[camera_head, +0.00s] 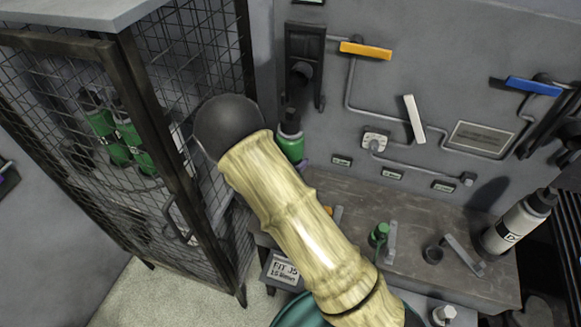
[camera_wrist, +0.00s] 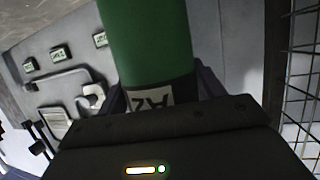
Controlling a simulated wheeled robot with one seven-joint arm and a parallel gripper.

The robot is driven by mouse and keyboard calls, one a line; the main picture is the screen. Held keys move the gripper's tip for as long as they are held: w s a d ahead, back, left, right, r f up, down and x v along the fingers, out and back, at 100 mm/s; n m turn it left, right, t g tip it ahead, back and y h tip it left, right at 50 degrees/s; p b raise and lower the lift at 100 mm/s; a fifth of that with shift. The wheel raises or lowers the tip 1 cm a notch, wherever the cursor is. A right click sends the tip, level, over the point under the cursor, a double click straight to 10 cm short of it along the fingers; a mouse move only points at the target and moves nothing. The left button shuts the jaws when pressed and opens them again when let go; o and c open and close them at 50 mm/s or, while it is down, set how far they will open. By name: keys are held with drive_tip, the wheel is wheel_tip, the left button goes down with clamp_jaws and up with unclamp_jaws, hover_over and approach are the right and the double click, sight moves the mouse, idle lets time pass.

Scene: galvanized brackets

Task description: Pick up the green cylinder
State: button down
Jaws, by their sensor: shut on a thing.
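The green cylinder (camera_head: 290,145) stands upright by the back wall in the head view, with a black cap on top. My arm hides its lower part. In the wrist view the green cylinder (camera_wrist: 150,45) fills the upper middle, with a white label reading A2 near its base. My gripper (camera_wrist: 162,92) is shut on it, with a dark finger at each side of the cylinder. The gripper is mostly hidden behind my arm in the head view. I cannot tell whether the cylinder is clear of its support.
A mesh cage (camera_head: 190,60) with green cylinders (camera_head: 120,140) inside stands close on the left. A workbench (camera_head: 350,195) bears a white cylinder (camera_head: 515,225) at right. Wall pipes with an orange handle (camera_head: 365,50) and a blue handle (camera_head: 533,86) run behind.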

sight(291, 147)
drive_tip(key=shift+r, duration=2.6)
drive_tip(key=shift+d+f, duration=0.1)
drive_tip(key=shift+d, duration=0.05)
